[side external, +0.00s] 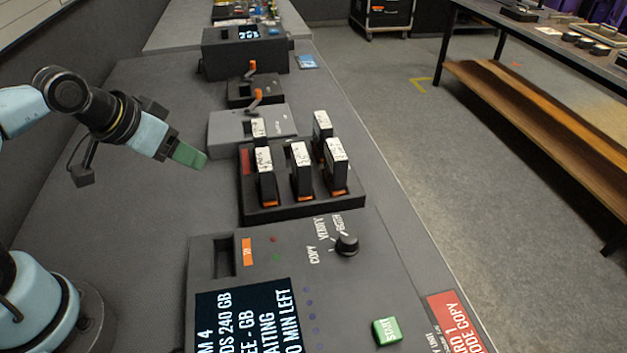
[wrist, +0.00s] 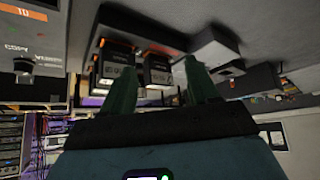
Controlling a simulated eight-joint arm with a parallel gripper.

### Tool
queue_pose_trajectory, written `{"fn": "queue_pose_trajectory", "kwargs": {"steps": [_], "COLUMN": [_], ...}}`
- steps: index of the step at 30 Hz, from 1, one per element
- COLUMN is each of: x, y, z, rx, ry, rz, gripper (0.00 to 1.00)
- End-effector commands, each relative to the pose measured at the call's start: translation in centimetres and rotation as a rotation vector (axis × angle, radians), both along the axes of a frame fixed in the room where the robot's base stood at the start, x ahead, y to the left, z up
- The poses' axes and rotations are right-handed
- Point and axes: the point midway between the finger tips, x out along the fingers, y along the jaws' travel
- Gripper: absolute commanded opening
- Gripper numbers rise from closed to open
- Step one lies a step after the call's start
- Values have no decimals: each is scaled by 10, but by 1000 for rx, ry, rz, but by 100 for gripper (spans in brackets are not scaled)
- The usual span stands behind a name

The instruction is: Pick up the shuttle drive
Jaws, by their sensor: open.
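Several upright black drives with white labels and orange bases stand in a black rack (side external: 300,208) at the middle of the bench in the side view. One is the front left drive (side external: 264,178), another the front right drive (side external: 337,165). The labels are too small to tell which is the shuttle drive. My gripper (side external: 203,161), with green fingers, is left of the rack, apart from it and empty. In the wrist view, which looks upside down, my open gripper (wrist: 157,64) has two drives (wrist: 116,72) beyond its fingers.
A grey copy unit (side external: 280,262) with a screen, a knob (side external: 346,245), an empty-looking slot (side external: 223,258) and a green START button (side external: 387,331) lies in front of the rack. Grey boxes (side external: 245,52) stand behind it. The bench left of the rack is clear.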

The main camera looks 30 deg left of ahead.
Motion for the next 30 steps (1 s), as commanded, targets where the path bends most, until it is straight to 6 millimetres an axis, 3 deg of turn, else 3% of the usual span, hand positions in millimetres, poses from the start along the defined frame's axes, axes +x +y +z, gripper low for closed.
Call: {"fn": "queue_pose_trajectory", "kwargs": {"steps": [7,11,21,30], "x": [3,17,84,142], "y": [-2,-9,-52,-103], "z": [4,19,69,81], "rx": [14,81,365,563], "ry": [8,44,193,283], "rz": [-25,-147,-761,-1356], "gripper": [60,60,60,60]}}
